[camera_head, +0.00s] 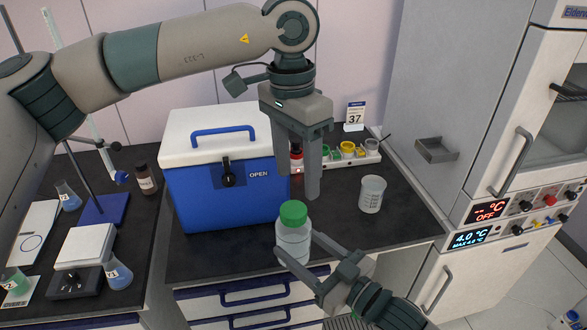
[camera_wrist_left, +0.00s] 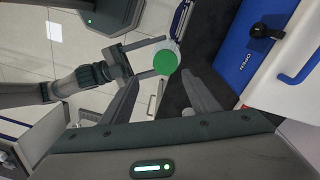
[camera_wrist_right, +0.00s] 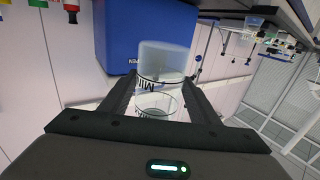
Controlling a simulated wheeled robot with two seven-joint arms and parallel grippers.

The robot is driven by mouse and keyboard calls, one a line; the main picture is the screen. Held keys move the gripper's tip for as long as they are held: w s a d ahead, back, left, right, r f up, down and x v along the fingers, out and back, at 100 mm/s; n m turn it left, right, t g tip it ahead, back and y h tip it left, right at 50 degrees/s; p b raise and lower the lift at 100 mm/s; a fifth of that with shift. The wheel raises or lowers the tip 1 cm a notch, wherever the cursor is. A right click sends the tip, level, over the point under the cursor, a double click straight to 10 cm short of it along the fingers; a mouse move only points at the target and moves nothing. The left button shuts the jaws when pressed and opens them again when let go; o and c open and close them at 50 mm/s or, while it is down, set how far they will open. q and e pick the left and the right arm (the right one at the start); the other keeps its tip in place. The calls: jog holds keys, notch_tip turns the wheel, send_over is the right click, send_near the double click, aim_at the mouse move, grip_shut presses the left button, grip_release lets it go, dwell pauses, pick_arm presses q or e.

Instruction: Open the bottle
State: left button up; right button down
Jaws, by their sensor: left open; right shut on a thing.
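The bottle (camera_head: 293,243) is clear with a green screw cap (camera_head: 293,213) on top, and it stands upright. My right gripper (camera_head: 297,246) is shut on the bottle's body, below the cap, at the front edge of the bench. The clear bottle (camera_wrist_right: 164,62) also shows between the fingers in the right wrist view. My left gripper (camera_head: 305,185) is open and points down just above the cap. In the left wrist view the green cap (camera_wrist_left: 166,63) lies ahead, between the fingertips and apart from them.
A blue cool box (camera_head: 222,190) with a white lid stands behind and left of the bottle. A glass beaker (camera_head: 371,194) stands to the right. A rack with coloured caps (camera_head: 345,155) is at the back. A white cabinet (camera_head: 490,110) bounds the right side.

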aim_at(293, 209)
pick_arm(q)
jog(key=shift+w+a+f+y, duration=0.15)
jog(key=shift+w+a+y, duration=0.1)
jog(key=shift+a+y, duration=0.1)
jog(key=shift+f, duration=0.15)
jog(key=shift+f, duration=3.9)
jog(key=c, duration=1.1)
